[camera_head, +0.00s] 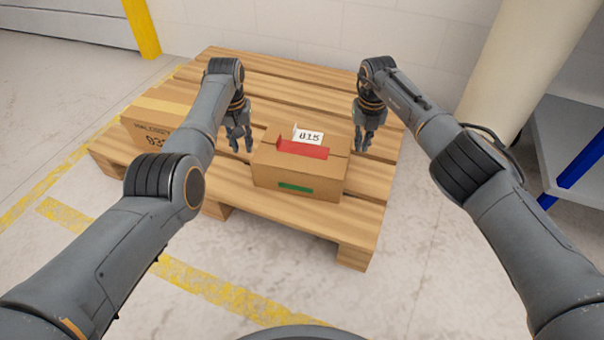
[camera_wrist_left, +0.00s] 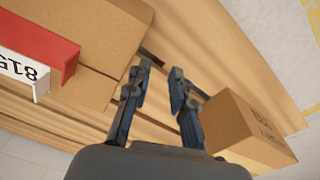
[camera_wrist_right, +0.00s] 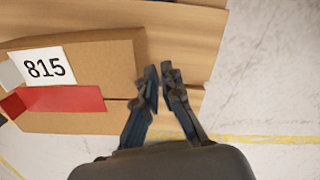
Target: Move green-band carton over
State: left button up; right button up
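The green-band carton (camera_head: 265,172) sits on the near part of the wooden pallet (camera_head: 350,225). Its front has a green band, and its top has a red strip and a white 815 label. It also shows in the left wrist view (camera_wrist_left: 100,30) and in the right wrist view (camera_wrist_right: 105,65). My left gripper (camera_head: 240,148) hangs empty and partly open just off the carton's left side. My right gripper (camera_head: 363,148) is beside its right side, with its fingertips almost together and nothing between them. Neither gripper visibly touches the carton.
Another carton (camera_head: 150,107) with printed lettering stands at the pallet's left edge, partly behind my left arm. A pale column (camera_head: 520,65) and a blue-legged grey shelf (camera_head: 575,130) are at the right. A wall is behind. Bare pallet slats lie behind the green-band carton.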

jog(key=shift+o, duration=0.7)
pick_arm(q)
notch_tip(320, 180, up, 12)
jog(key=shift+s, duration=0.4)
pick_arm(e)
notch_tip(320, 180, up, 12)
jog(key=shift+s, duration=0.4)
